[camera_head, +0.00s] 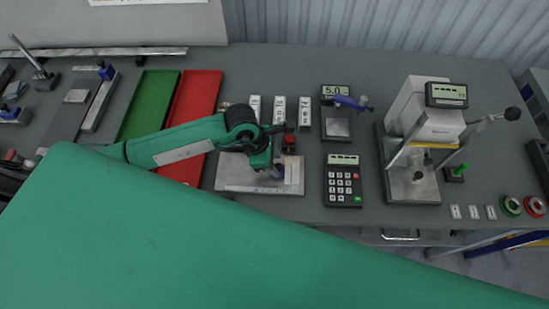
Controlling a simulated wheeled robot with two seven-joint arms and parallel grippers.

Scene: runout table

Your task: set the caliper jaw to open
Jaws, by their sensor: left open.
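A small gauge (336,128) with a display that seems to read 5.0 stands right of centre. A blue lever-like part (350,102) sits across it, pointing right. This may be the caliper, but its jaw is too small to tell open or shut. My left gripper (277,171) points down over a grey metal plate (235,178), left of the gauge and apart from it. It is open, and I see nothing held in it. My right gripper is not in view.
A keypad (343,185) stands in front of the gauge. A lever press with a display (411,185) stands to its right. Green (147,103) and red (201,92) trays lie to the left. A small red-topped block (289,143) is close to my left gripper.

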